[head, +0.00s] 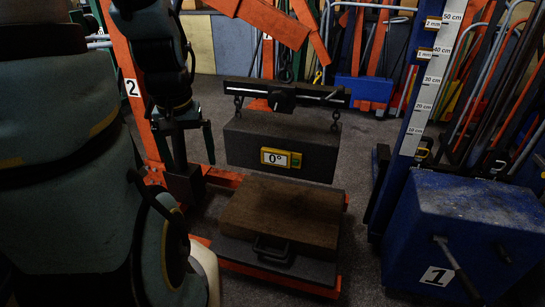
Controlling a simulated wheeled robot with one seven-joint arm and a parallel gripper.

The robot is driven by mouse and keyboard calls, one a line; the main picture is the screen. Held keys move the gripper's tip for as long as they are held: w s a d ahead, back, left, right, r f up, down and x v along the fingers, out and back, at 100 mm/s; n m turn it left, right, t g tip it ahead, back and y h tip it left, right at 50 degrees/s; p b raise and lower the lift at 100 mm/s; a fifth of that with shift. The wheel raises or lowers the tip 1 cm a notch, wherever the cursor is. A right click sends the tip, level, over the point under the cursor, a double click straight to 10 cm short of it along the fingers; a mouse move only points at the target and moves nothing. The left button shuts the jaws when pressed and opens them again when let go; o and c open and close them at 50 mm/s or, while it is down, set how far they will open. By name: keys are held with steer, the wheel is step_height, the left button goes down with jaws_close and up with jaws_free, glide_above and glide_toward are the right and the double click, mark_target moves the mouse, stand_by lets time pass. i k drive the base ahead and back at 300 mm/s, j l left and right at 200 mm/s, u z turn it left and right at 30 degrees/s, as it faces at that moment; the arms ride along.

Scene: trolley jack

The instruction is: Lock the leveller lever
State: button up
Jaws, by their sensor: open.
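The leveller is a dark horizontal bar (240,84) hung below the orange crane arm. A black block (283,101) sits at its middle, and a pale thin rod (318,97) runs along the bar. The lever cannot be told apart clearly from these dark parts. My gripper (195,160) points down, open and empty, left of the hanging block and apart from the leveller in the picture.
A brown wooden block (280,215) lies on a dark plate with a handle, below the load. The orange crane frame (140,105), marked 2, stands at left. A blue stand (455,225), marked 1, with a height scale stands right. Tools line the back.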

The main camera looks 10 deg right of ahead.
mark_target(341, 90)
steer(key=i+z, duration=0.65)
steer(key=z, duration=0.2)
